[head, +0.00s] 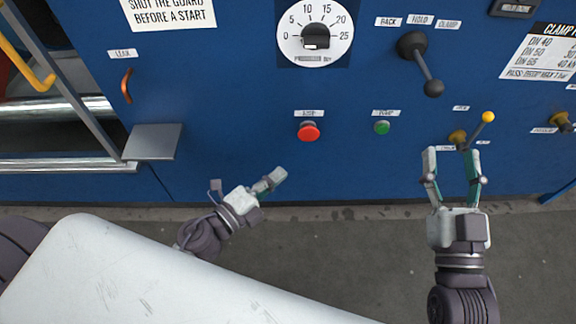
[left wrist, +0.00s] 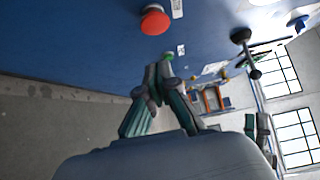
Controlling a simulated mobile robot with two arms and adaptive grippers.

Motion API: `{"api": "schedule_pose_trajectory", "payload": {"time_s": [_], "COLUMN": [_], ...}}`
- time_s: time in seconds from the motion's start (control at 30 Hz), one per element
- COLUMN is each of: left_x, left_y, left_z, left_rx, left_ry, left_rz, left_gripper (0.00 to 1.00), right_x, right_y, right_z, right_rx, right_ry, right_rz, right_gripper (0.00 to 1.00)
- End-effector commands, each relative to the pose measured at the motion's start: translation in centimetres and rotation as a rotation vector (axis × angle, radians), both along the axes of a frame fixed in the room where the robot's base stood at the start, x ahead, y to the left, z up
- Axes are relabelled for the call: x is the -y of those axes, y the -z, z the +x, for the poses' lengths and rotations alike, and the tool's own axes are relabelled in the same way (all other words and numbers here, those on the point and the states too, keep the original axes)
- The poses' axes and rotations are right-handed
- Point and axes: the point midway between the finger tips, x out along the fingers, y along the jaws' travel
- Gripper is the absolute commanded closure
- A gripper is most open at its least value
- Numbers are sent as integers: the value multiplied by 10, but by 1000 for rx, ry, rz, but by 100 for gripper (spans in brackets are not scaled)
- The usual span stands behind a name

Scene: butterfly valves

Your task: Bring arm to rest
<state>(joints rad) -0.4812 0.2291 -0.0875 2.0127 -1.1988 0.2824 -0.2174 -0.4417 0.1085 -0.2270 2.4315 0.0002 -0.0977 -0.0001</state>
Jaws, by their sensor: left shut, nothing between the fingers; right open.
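My left gripper (head: 277,176) is shut and empty, in front of the lower part of the blue panel and apart from it. In the left wrist view its closed fingers (left wrist: 160,72) point up past the red button. I cannot tell whether the fingers touch that lever. Nothing shows held in either gripper.
The blue panel (head: 230,110) carries a red button (head: 308,132), a green button (head: 382,128), a dial (head: 315,36) and a black-knobbed lever (head: 418,62). A grey plate (head: 153,141) juts out at left beside metal rails. Bare floor (head: 370,250) lies between my arms.

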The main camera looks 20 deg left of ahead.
Motion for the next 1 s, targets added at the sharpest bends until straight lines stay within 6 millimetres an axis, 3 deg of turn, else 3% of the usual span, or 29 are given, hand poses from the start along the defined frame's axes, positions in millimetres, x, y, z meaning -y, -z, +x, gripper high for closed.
{"api": "schedule_pose_trajectory", "payload": {"time_s": [0.17,0.73,0.87,1.0], "left_x": [-3,-2,2,5], "left_y": [0,-4,-36,-94], "left_z": [-8,-7,-1,3], "left_rx": [0,2,8,-16], "left_ry": [1,-2,-31,-58], "left_rz": [1,-20,-199,-591], "left_gripper": [100,100,100,100], "right_x": [0,-1,-1,0], "right_y": [-3,-3,-3,-3], "right_z": [-1,-1,-1,-1], "right_rx": [18,16,16,16], "right_ry": [-1,-2,-2,-2], "right_rz": [5,6,6,6], "right_gripper": [42,42,42,42]}}
